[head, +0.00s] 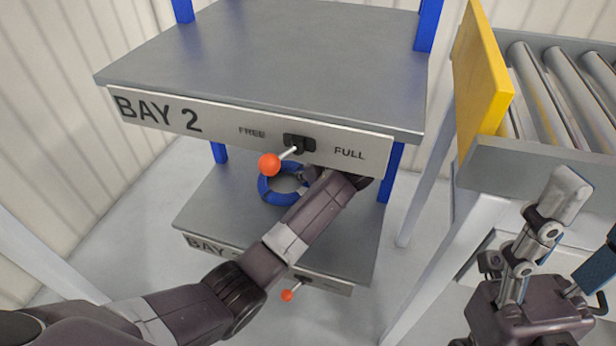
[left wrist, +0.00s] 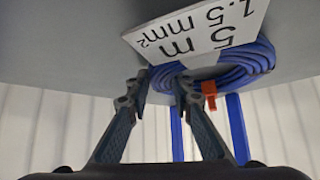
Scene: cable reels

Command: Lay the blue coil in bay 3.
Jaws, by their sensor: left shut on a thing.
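The blue coil (head: 272,190) is at the lower shelf (head: 215,205), below the BAY 2 shelf. In the left wrist view the coil (left wrist: 235,68) has a white card (left wrist: 195,32) marked 5 m 1.5 mm² and an orange tag (left wrist: 209,92). My left gripper (left wrist: 162,80) is shut on the coil's edge. In the head view the arm hides most of that gripper. I cannot tell whether the coil touches the shelf. The lower front label (head: 208,245) reads BAY; its number is covered by my arm. My right gripper (head: 588,215) looks open and empty at the right.
The BAY 2 shelf (head: 270,60) above is bare. Its front lever with an orange knob (head: 269,164) points toward FREE, close to my left arm. A lower orange knob (head: 287,295) is beneath my arm. A roller conveyor (head: 560,90) with a yellow end plate (head: 482,80) stands at right.

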